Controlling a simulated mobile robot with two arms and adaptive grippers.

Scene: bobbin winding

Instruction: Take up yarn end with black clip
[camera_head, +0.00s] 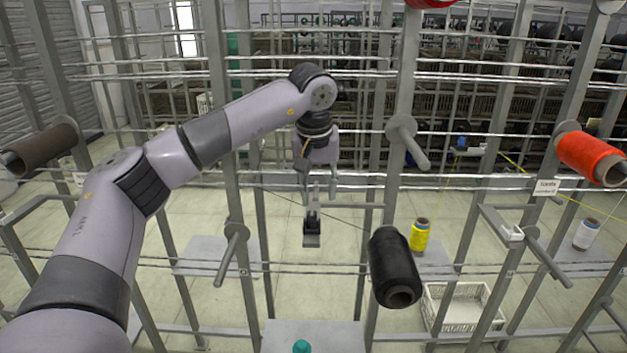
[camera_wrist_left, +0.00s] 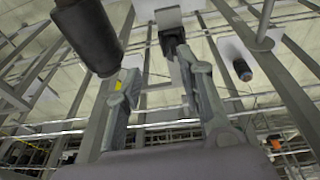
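The black clip (camera_head: 312,239) hangs at the middle of the head view, below a grey bracket on the rack. In the left wrist view the clip (camera_wrist_left: 171,38) shows just beyond my fingertips. My left gripper (camera_head: 319,198) points down, close above the clip. In the left wrist view its two fingers (camera_wrist_left: 157,65) are apart with no object clearly pinched between them; the right finger is close to the clip. A thin dark yarn line (camera_head: 345,222) seems to run from the clip area towards the black bobbin (camera_head: 393,268). The yarn end itself is too small to make out.
Rack posts and horizontal bars surround the gripper. A bare peg (camera_head: 231,254) sits left of the clip and another (camera_head: 408,142) above right. Red (camera_head: 592,158) and brown (camera_head: 40,150) bobbins are at the sides. A yellow bobbin (camera_head: 419,235) and a white crate (camera_head: 458,305) stand beyond.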

